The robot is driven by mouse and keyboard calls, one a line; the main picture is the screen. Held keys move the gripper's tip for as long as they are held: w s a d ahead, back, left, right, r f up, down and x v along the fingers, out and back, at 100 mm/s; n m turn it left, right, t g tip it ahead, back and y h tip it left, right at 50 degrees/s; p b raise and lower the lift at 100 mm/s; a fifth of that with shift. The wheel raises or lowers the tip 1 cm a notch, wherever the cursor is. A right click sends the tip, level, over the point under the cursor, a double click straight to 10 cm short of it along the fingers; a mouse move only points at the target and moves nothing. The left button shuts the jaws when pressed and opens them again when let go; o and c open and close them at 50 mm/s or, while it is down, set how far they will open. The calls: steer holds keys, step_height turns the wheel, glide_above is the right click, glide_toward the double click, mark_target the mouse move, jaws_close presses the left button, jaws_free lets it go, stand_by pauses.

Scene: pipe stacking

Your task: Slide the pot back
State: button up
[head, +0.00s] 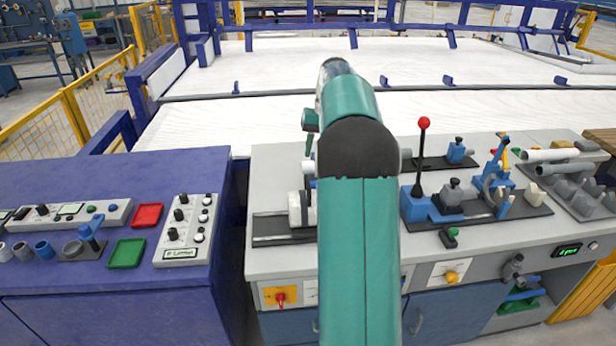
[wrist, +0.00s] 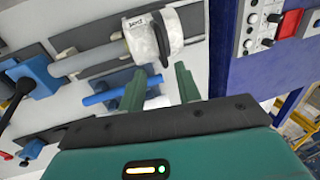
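A white, rounded pot-like piece with a small printed label (wrist: 150,38) sits on a dark rail plate (wrist: 90,65) in the wrist view. A white piece beside my arm in the head view (head: 296,208) looks like the same one, partly hidden by the arm. My gripper (wrist: 160,80) shows in the wrist view with its two green fingers apart, tips pointing toward the white piece. A blue rod (wrist: 100,98) and a pale cylinder (wrist: 157,102) show behind and between the fingers. I cannot tell whether the fingers touch anything. My gripper is hidden in the head view.
A red-knobbed lever (head: 423,124) and blue clamps (head: 494,178) stand right of my arm on the grey bench (head: 275,175). A blue bench (head: 60,180) with a control box (head: 187,230), red tray (head: 147,215) and green tray (head: 126,252) lies left, across a gap.

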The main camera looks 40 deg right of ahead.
mark_target(308, 182)
steer(key=f, duration=0.3)
steer(key=w+a+f, duration=0.1)
steer(key=f, duration=0.5)
steer(key=shift+w+a+f, duration=0.15)
steer(key=shift+a, duration=0.2)
jaws_close()
